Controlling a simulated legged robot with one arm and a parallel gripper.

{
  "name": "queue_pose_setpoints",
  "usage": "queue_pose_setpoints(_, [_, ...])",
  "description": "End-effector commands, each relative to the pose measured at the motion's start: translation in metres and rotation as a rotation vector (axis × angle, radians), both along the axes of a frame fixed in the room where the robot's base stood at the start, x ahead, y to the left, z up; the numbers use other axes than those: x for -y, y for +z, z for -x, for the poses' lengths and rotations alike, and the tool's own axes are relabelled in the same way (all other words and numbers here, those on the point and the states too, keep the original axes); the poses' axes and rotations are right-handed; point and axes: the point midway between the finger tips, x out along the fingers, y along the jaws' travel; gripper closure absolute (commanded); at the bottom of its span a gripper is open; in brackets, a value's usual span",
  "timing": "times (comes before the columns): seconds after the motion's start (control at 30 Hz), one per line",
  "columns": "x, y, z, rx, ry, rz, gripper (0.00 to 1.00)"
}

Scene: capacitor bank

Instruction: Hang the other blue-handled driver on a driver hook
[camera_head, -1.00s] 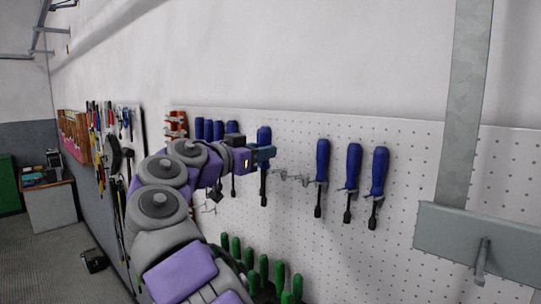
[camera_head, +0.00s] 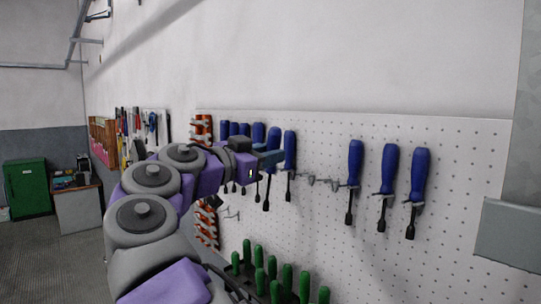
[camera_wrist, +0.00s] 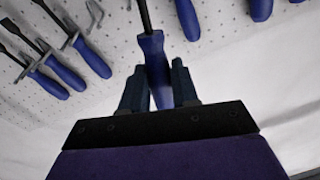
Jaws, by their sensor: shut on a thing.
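My gripper (camera_head: 272,158) is shut on a blue-handled driver (camera_head: 273,138), which hangs shaft down in front of the pegboard. In the wrist view this held driver (camera_wrist: 153,48) sits between the two fingers with its shaft pointing up the picture. Another blue-handled driver (camera_head: 290,148) hangs just to its right in the head view. To the right of that are bare metal hooks (camera_head: 333,185). Bare hooks also show at the top left of the wrist view (camera_wrist: 94,12). Whether the held driver touches a hook is hidden.
Three blue-handled drivers (camera_head: 390,170) hang right of the bare hooks. Several more hang left of my gripper, close together. Green-handled tools (camera_head: 287,275) stand below on the pegboard (camera_head: 460,160). Orange-handled tools (camera_head: 203,130) hang at its left end. A grey metal fixture (camera_head: 507,235) is at far right.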

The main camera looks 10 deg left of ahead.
Motion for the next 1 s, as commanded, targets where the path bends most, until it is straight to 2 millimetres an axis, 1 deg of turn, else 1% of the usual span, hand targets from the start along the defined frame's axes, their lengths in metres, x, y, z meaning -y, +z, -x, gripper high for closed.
queue_pose_setpoints(0.3, [0.009, 0.004, 0.0, -0.007, -0.003, 0.005, 1.0])
queue_pose_setpoints(0.47, [0.008, 0.004, 0.0, -0.02, -0.006, 0.016, 1.0])
queue_pose_setpoints(0.73, [0.006, -0.002, -0.008, -0.02, -0.006, 0.021, 1.0])
queue_pose_setpoints(0.87, [0.01, -0.003, -0.013, -0.021, -0.006, 0.02, 1.0])
queue_pose_setpoints(1.0, [0.018, -0.004, -0.019, -0.023, -0.008, 0.019, 1.0])
